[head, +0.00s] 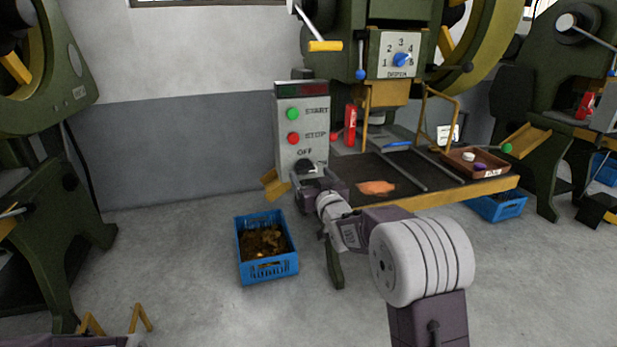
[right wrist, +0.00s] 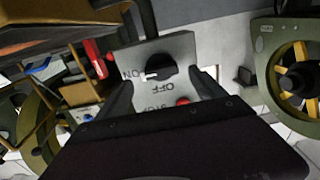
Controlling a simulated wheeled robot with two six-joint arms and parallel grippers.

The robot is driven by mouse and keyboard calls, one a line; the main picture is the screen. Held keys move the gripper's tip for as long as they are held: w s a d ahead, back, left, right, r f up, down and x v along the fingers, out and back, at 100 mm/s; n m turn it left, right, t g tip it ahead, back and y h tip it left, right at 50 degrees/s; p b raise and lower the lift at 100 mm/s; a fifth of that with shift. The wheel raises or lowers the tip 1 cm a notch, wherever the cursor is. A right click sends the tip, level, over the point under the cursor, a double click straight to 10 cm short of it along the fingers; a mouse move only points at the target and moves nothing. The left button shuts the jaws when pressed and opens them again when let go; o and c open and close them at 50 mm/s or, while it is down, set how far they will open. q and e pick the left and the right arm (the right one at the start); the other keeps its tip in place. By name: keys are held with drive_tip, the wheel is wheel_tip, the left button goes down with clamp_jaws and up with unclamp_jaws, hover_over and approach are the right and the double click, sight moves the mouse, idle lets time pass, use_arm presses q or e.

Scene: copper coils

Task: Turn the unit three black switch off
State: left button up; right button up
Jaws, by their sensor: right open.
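A grey control box (head: 302,128) stands on the left front of the middle press. It has a green START button (head: 293,114), a red STOP button (head: 293,139) and a black rotary switch (head: 306,167) below them. In the right wrist view the black switch (right wrist: 155,70) has a white mark pointing towards ON. My right gripper (head: 310,178) is at the switch. In the right wrist view its open fingers (right wrist: 163,90) stand apart, in front of the panel, either side of the switch's lower area. Contact with the knob cannot be told. My left gripper is not identifiable.
A blue crate (head: 269,273) with copper-coloured pieces stands on the floor left of my right arm. The press table (head: 400,172) and a red extinguisher-like cylinder (head: 350,124) are right of the box. Another press (head: 60,150) stands at left.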

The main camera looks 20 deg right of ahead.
sight(306, 169)
drive_tip(key=shift+w, duration=1.25)
drive_tip(key=c, duration=1.4)
drive_tip(key=shift+o, duration=0.2)
